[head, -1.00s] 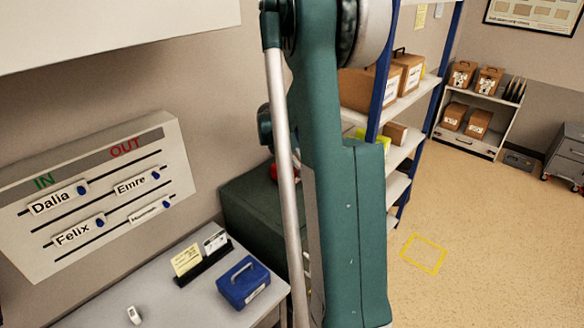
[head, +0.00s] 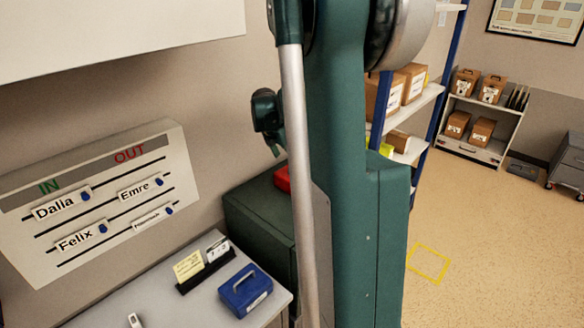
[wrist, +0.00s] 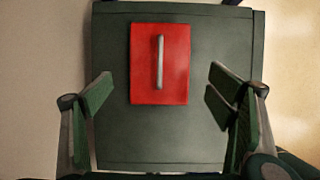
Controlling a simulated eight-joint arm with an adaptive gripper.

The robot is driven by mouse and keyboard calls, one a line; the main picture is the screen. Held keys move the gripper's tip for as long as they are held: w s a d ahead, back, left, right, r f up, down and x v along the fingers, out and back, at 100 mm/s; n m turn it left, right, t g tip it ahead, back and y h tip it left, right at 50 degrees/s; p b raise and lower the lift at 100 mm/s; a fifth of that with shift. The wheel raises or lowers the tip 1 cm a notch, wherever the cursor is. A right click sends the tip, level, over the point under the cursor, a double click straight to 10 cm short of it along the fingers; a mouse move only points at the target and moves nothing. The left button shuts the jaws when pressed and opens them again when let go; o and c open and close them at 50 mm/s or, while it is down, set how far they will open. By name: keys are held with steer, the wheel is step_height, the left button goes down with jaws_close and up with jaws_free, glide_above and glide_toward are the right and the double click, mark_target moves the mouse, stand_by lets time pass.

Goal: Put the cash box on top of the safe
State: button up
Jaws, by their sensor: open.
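A red box with a grey handle, seen from above in the wrist view (wrist: 145,85), lies flat on top of the dark green safe (wrist: 110,140). In the head view a red part of the box (head: 282,178) shows on the safe (head: 250,205), mostly hidden behind my arm. A blue box with a handle (head: 245,290) sits on the desk. I cannot tell by label which is the cash box. My gripper (wrist: 160,108) is open and empty above the safe, its fingers apart on either side of the red box and not touching it.
The grey desk (head: 190,305) holds a card holder (head: 205,263) beside the blue box. An in/out board (head: 95,205) is on the wall. Blue-framed shelving (head: 425,125) with cartons stands behind my arm. Floor around the yellow outline (head: 428,262) is clear.

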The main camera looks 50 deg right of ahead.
steer(key=shift+v, duration=1.45)
steer(key=shift+a+r, duration=0.2)
steer(key=shift+a, duration=0.3)
steer(key=s+a+r+m+t+y, duration=0.1)
steer(key=s+a+r+m+t, duration=0.2)
steer(key=a, duration=1)
steer(key=s+a+r+m+t, duration=0.1)
steer(key=s+a+r+m, duration=0.3)
steer(key=a, duration=0.9)
steer(key=s+a+f+m+t+y, duration=0.1)
steer(key=s+a+m, duration=0.4)
steer(key=a, duration=0.6)
steer(key=s+a+f+m+t+y, duration=0.2)
steer(key=s+a+m, duration=0.4)
steer(key=s+a, duration=0.4)
steer(key=shift+a+f, duration=0.35)
steer(key=shift+a, duration=0.6)
